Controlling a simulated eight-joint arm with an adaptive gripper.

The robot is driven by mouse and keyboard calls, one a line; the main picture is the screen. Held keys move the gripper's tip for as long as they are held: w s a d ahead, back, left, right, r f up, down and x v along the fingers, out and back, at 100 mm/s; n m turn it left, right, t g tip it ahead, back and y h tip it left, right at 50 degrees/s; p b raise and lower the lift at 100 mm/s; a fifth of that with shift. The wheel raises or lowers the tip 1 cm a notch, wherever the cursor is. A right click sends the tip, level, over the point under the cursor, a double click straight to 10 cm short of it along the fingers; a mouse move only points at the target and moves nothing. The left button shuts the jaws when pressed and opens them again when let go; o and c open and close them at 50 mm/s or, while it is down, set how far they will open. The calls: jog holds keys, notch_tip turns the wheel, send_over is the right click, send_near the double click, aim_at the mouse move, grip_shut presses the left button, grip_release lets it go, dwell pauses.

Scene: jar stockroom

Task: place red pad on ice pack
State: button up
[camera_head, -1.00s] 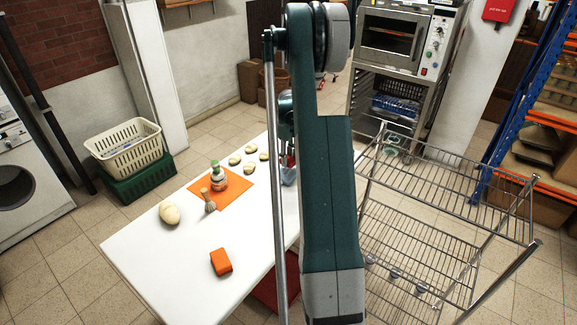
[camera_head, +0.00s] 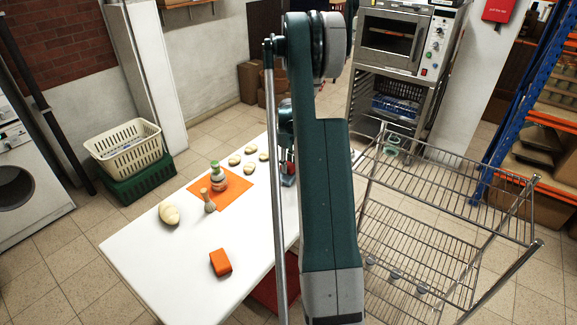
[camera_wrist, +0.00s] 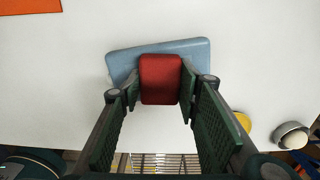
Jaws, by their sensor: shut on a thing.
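The red pad (camera_wrist: 160,80) is held between the two fingers of my gripper (camera_wrist: 159,93) in the wrist view. The blue-grey ice pack (camera_wrist: 128,63) lies slightly turned on the white table under and behind the pad. The pad overlaps the middle and right part of the ice pack, and its near end reaches past the pack's near edge. I cannot tell whether the pad touches the pack or hangs above it. In the head view my arm hides most of the gripper and the ice pack.
The white table (camera_head: 165,255) carries an orange mat (camera_head: 236,198) with a green-topped jar (camera_head: 218,172) and a brush-like item (camera_head: 207,201). An orange block (camera_head: 220,263), a pale lump (camera_head: 169,213) and several small pale pieces also lie there. A wire rack (camera_head: 440,190) stands to the right.

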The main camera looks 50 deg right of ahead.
jog(key=shift+f, duration=0.15)
jog(key=o, duration=0.8)
notch_tip(320, 180, up, 12)
jog(key=shift+r+p, duration=0.2)
jog(key=shift+p, duration=0.7)
jog(key=shift+a, duration=0.1)
